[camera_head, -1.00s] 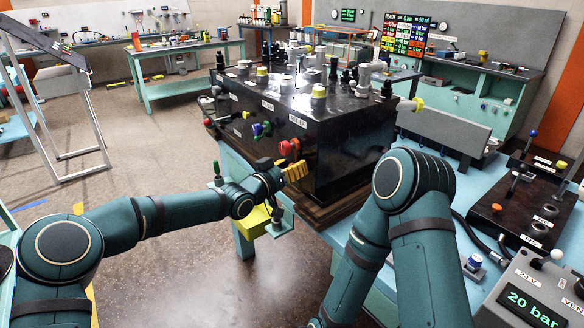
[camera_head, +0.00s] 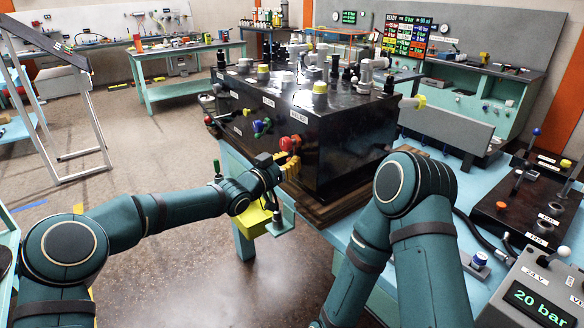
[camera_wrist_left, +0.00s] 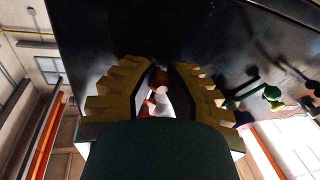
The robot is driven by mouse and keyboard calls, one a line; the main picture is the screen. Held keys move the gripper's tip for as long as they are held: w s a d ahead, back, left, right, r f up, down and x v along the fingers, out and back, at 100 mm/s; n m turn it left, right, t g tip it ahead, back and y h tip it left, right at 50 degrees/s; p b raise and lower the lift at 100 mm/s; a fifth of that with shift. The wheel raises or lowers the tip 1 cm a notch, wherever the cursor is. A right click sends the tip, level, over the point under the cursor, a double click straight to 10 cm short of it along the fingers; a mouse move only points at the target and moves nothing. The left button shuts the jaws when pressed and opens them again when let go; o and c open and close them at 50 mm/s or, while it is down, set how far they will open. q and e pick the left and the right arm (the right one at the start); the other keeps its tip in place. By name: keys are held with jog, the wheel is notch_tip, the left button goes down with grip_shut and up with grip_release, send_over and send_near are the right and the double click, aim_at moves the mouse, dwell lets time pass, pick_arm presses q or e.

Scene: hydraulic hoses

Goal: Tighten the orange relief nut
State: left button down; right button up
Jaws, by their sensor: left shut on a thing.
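The orange relief nut (camera_head: 290,143) is on the front face of the black hydraulic block (camera_head: 345,150), low and near its right corner. My left gripper (camera_head: 289,160) is at that face, with its yellow-orange fingers at the nut. The fingers hide part of the nut. My right arm shows in the head view, but its gripper does not.
Green and blue knobs (camera_head: 261,127) sit on the block's face left of the nut. A yellow container (camera_head: 253,220) is below my left wrist. A lever panel (camera_head: 530,205) and a display reading 20 bar (camera_head: 538,303) are at right. Open floor lies at left.

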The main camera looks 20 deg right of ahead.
pick_arm(q)
jog(key=shift+w+a+r+m+h, duration=0.2)
jog(key=shift+w+m, duration=0.2)
jog(key=shift+m, duration=0.55)
jog(key=shift+w+a+r+m+h, duration=0.1)
jog(key=shift+w+m+h, duration=0.2)
jog(key=shift+m, duration=0.6)
jog(key=shift+w+a+r+m+h, duration=0.15)
jog(key=shift+w+m, duration=0.3)
jog(key=shift+m, duration=0.5)
jog(key=c, duration=0.9)
grip_release()
jog(key=shift+o, duration=0.2)
jog(key=v, duration=1.2)
